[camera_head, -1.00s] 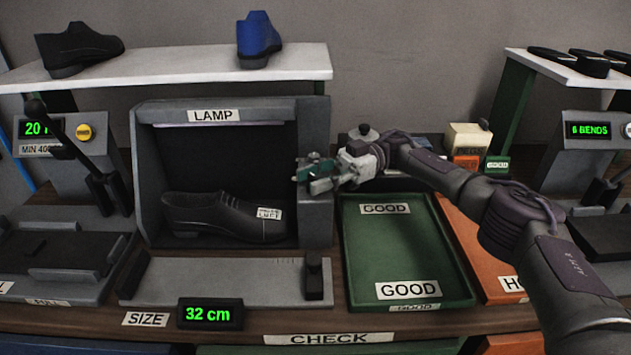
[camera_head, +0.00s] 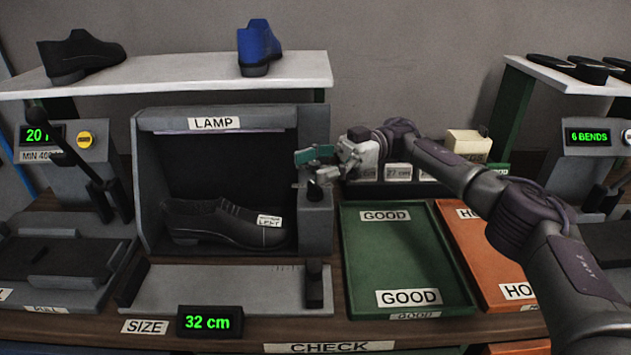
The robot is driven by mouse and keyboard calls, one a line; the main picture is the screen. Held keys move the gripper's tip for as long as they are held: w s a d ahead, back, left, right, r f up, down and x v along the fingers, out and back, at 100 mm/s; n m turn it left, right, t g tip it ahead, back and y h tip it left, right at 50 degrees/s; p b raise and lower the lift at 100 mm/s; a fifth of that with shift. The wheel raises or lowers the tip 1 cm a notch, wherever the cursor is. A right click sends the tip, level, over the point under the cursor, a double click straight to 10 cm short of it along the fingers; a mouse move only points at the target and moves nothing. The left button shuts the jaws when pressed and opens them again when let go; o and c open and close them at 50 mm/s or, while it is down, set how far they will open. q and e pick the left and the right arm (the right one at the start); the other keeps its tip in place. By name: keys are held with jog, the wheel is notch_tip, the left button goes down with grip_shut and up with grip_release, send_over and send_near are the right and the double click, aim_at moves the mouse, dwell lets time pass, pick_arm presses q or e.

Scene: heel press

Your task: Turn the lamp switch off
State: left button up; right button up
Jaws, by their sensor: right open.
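The lamp box (camera_head: 215,120) stands left of centre, a grey open-fronted cabinet labelled LAMP. A pale, faintly violet strip shows under its hood. A black shoe (camera_head: 205,222) with a white tag reading LEFT lies inside. A small dark switch knob (camera_head: 314,190) sits on the grey block at the box's right side. My right gripper (camera_head: 312,168) is open and empty, just above and beside this knob; I cannot tell whether it touches. The left gripper is not in view.
A green GOOD tray (camera_head: 405,250) and an orange tray (camera_head: 480,250) lie to the right. A size gauge (camera_head: 215,285) reading 32 cm stands in front. A white shelf (camera_head: 190,72) with a black and a blue shoe is behind. Bend machines flank both sides.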

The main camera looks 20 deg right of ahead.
notch_tip(320, 180, up, 5)
jog(key=shift+r, duration=0.2)
